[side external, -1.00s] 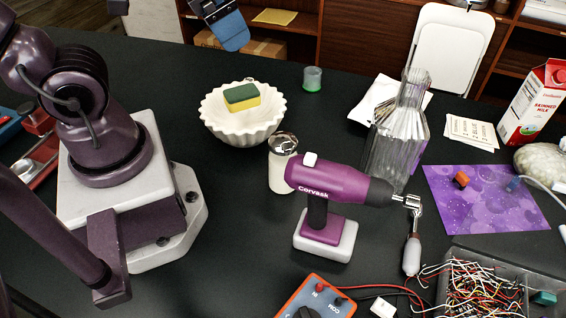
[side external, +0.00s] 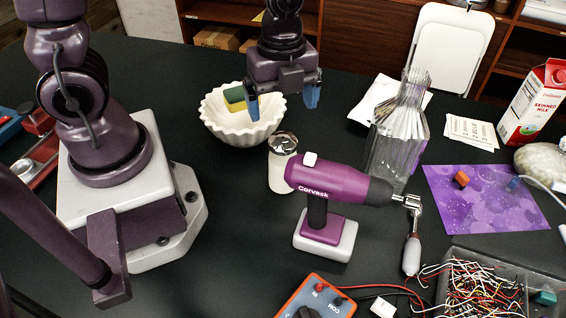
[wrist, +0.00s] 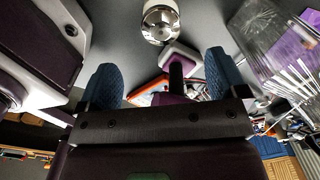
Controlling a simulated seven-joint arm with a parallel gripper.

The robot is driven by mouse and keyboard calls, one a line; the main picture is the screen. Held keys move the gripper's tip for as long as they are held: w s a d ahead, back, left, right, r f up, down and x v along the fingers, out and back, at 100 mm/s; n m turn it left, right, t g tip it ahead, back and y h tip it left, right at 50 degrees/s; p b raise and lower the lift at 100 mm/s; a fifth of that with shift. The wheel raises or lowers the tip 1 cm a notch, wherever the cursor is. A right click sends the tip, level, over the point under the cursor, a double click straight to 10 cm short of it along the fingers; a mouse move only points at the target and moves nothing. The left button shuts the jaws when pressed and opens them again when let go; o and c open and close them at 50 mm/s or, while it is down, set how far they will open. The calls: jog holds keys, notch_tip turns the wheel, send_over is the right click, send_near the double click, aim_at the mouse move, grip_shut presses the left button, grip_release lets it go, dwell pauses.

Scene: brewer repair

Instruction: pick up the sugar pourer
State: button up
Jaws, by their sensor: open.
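The sugar pourer (side external: 283,165) is a white cylinder with a shiny metal top. It stands upright on the black table, just left of the purple drill, whose body hides part of its right side. It also shows in the wrist view (wrist: 160,22) at the top, beyond my fingers. My gripper (side external: 282,100) has blue fingertips spread apart with nothing between them. In the side view it hangs above and behind the pourer, apart from it. The gripper also shows in the wrist view (wrist: 160,78), with its two blue fingers wide apart.
A purple drill (side external: 342,183) stands close to the pourer's right. A white fluted bowl (side external: 240,132) with a sponge (side external: 235,98) is at its back left. A glass carafe (side external: 398,145) stands behind the drill. The table in front and left of the pourer is clear.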

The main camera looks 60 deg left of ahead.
aim_at(283, 137)
notch_tip(283, 137, down, 10)
jog(key=shift+a+f, duration=0.1)
jog(key=shift+f, duration=0.15)
jog(key=shift+w, duration=0.1)
jog(key=c, duration=1.7)
jog(key=shift+o, duration=0.2)
jog(key=shift+r, duration=0.1)
